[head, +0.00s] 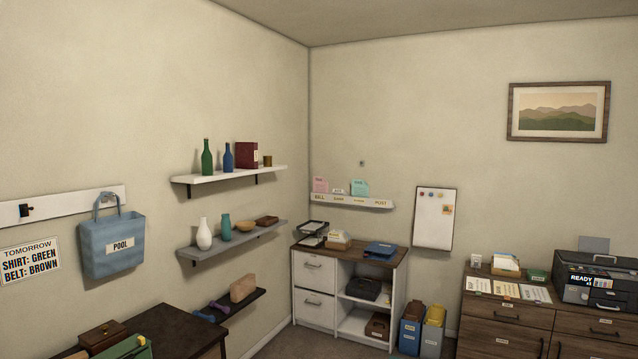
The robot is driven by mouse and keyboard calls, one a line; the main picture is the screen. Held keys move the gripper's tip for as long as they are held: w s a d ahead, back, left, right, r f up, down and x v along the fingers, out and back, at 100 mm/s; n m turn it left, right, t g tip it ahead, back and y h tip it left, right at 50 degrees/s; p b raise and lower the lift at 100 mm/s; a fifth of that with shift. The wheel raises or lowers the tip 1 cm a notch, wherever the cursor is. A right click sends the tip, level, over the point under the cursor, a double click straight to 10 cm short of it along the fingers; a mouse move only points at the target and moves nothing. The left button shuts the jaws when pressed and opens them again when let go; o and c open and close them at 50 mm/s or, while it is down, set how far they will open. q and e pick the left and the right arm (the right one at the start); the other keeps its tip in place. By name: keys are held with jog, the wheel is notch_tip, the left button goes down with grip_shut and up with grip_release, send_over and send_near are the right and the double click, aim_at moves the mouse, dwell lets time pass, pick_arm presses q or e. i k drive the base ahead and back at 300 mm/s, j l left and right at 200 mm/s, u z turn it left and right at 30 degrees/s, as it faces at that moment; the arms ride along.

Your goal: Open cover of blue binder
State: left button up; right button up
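A blue, flat, binder-like item (380,249) lies on the brown top of the white cabinet (313,307), near its right end. It looks like the blue binder and seems to lie flat. It is small and far off, so I cannot tell whether its cover is shut. Neither of my grippers shows in the head view.
Beside the blue item are a file box (339,240) and dark trays (313,232). A dark desk (180,333) stands at the lower left. Bins (410,335) stand right of the cabinet. A wooden dresser (505,330) with a printer (590,280) is at the right.

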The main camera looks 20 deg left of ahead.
aim_at(385, 249)
jog(key=u, duration=0.5)
jog(key=i, duration=1.45)
jog(key=i+l, duration=0.1)
jog(key=i, duration=2.75)
jog(key=i+l+u, duration=0.1)
jog(key=i, duration=1.35)
jog(key=k+l+z, duration=0.15)
jog(key=l, duration=0.4)
jog(key=k+l+z, duration=0.15)
jog(key=l, duration=0.45)
jog(key=l+z, duration=0.15)
jog(key=l, duration=0.45)
